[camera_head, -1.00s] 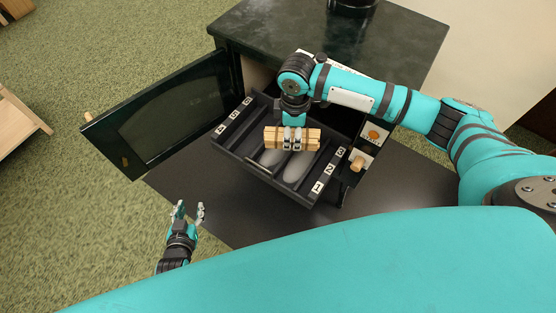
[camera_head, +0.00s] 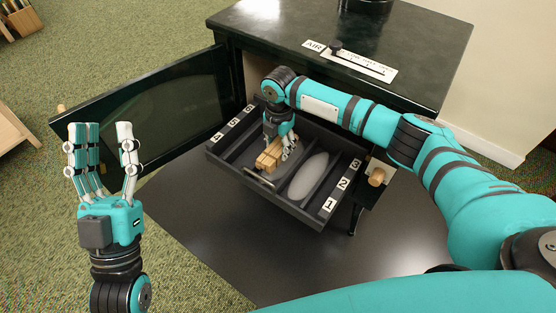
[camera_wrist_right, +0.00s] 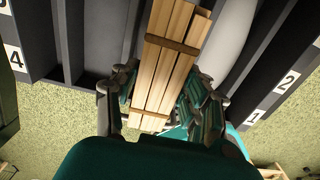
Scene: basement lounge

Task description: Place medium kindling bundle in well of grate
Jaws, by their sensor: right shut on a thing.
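The kindling bundle (camera_head: 268,157), light wooden sticks with brown bands, is in my right gripper (camera_head: 282,144). The right wrist view shows the bundle (camera_wrist_right: 168,65) between the fingers, its sticks running along the grate's length. The dark grate (camera_head: 292,208) is a pulled-out tray with numbered side rails, 1 to 3 on the right and 4 to 6 on the left. The bundle is over the grate's middle, left of a grey oval (camera_head: 308,175); whether it touches the floor of the well is unclear. My left gripper (camera_head: 106,135) is open and empty at the left.
The dark stove (camera_head: 420,40) stands behind the grate, with its glass door (camera_head: 150,110) swung open to the left. A wooden knob (camera_head: 377,177) is right of the grate. A dark floor plate (camera_head: 215,240) lies below.

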